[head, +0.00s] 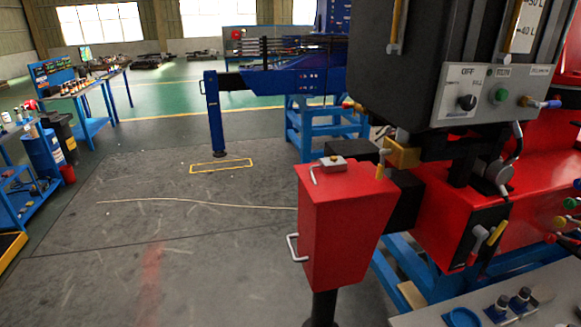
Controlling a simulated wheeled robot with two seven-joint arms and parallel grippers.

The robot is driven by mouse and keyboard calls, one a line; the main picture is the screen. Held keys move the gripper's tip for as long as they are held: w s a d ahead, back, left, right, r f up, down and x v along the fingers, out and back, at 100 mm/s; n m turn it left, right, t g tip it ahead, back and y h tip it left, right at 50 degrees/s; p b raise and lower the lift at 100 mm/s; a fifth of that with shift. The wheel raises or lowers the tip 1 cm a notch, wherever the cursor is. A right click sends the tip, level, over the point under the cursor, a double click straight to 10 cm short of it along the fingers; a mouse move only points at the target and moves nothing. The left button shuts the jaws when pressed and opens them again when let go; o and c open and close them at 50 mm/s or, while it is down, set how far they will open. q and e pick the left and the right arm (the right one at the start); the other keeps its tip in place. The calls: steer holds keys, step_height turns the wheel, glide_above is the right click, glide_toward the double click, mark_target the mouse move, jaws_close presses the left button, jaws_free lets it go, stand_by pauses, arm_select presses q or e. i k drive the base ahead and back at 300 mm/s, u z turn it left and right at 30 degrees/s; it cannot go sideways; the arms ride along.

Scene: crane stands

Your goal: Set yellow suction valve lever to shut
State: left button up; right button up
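A brass-yellow valve body (403,153) sits below the dark tank (400,80), at the right of the head view. A small yellow lever (380,165) hangs steeply down at its left side. A second yellow lever (497,232) is on the dark end face of the red beam (450,205), tilted, beside a grey fitting. No label shows which one is the suction valve, and I cannot tell open from shut. Neither of my grippers is in view.
A red box (335,225) with metal handles stands in front of the valve. A control panel (490,95) with a knob, green button and small lever is above right. A grey bench top (480,310) fills the lower right. Open floor (190,260) lies left.

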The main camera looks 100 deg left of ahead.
mark_target(384, 151)
steer(key=u, duration=2.2)
